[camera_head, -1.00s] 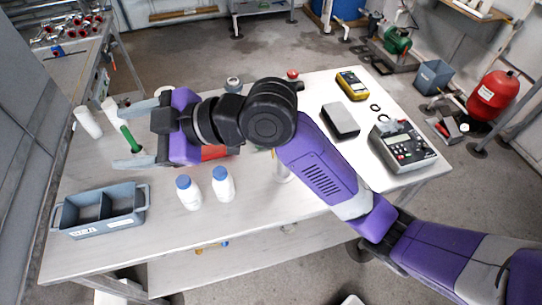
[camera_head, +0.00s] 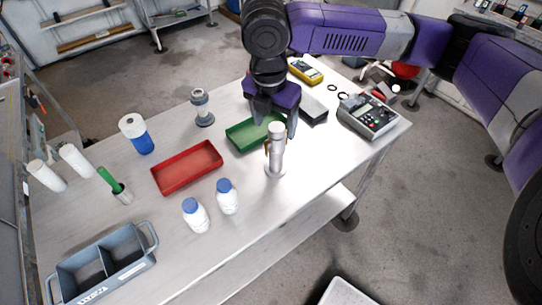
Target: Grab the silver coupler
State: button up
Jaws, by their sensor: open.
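A silver upright cylinder (camera_head: 276,158) on a round foot stands near the table's front edge, with an orange-brown part at its side. It is the most silver piece I see, but I cannot tell if it is the coupler. My gripper (camera_head: 272,122) is open and points down over the green tray (camera_head: 238,138), just behind the cylinder's top. Its fingers hide part of the tray. I cannot tell whether they touch the cylinder. A grey flanged fitting (camera_head: 201,108) stands upright farther back left.
A red tray (camera_head: 187,168), two white bottles with blue caps (camera_head: 196,216) and a grey divided caddy (camera_head: 104,264) are to the left. A dark box (camera_head: 313,110), yellow meter (camera_head: 305,71) and grey instrument (camera_head: 368,117) are at right.

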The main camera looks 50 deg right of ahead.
aim_at(277, 139)
jog(key=shift+w+d+f+p, duration=0.1)
jog(key=shift+d+f+p, duration=0.2)
jog(key=shift+f, duration=0.95)
jog(key=shift+w+d+f+p, duration=0.1)
jog(key=shift+d+f+p, duration=0.15)
jog(key=shift+f, duration=1.05)
jog(key=shift+d+f+p, duration=0.25)
jog(key=shift+f+p, duration=0.05)
jog(key=shift+f, duration=0.95)
jog(key=shift+r, duration=0.1)
grip_shut()
